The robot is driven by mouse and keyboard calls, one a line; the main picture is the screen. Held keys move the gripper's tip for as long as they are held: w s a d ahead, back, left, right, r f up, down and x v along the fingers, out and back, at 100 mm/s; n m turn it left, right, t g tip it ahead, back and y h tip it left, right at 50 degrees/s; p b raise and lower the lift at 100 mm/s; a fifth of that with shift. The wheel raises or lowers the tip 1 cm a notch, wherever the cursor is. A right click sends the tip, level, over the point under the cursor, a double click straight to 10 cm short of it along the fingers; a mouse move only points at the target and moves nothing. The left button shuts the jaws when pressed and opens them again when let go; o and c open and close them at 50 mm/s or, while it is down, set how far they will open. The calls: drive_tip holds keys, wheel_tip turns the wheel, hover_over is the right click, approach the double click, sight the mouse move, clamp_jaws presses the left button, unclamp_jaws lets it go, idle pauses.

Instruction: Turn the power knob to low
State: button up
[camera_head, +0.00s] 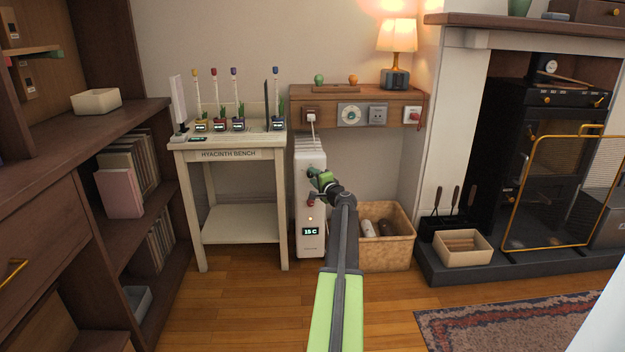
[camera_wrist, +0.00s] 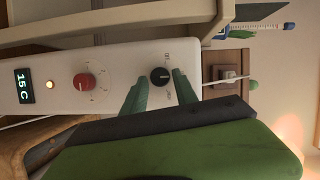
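A white heater (camera_head: 308,240) stands on the floor, its front panel carrying two knobs, a lit lamp and a display reading 15 C. The black knob (camera_wrist: 160,76) is the upper one, with small markings around it that I cannot read. The red knob (camera_wrist: 84,81) is lower on the panel; it also shows in the head view (camera_head: 310,203). My gripper (camera_head: 317,174) is at the upper panel. In the wrist view my gripper (camera_wrist: 160,80) is open, its green fingertips on either side of the black knob, apparently with small gaps. In the head view my gripper hides the black knob.
A plant bench (camera_head: 240,155) stands close at the heater's left. A wicker basket (camera_head: 390,255) sits at its right. A wooden shelf with sockets (camera_head: 345,97) is above it, with a white plug (camera_head: 311,116) and cord. The wooden floor in front is clear.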

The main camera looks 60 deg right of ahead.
drive_tip(key=shift+o, duration=1.2)
drive_tip(key=shift+w+a, duration=0.1)
drive_tip(key=shift+a, duration=0.1)
drive_tip(key=p+v, duration=0.1)
drive_tip(key=v, duration=1.6)
drive_tip(key=shift+s, duration=0.2)
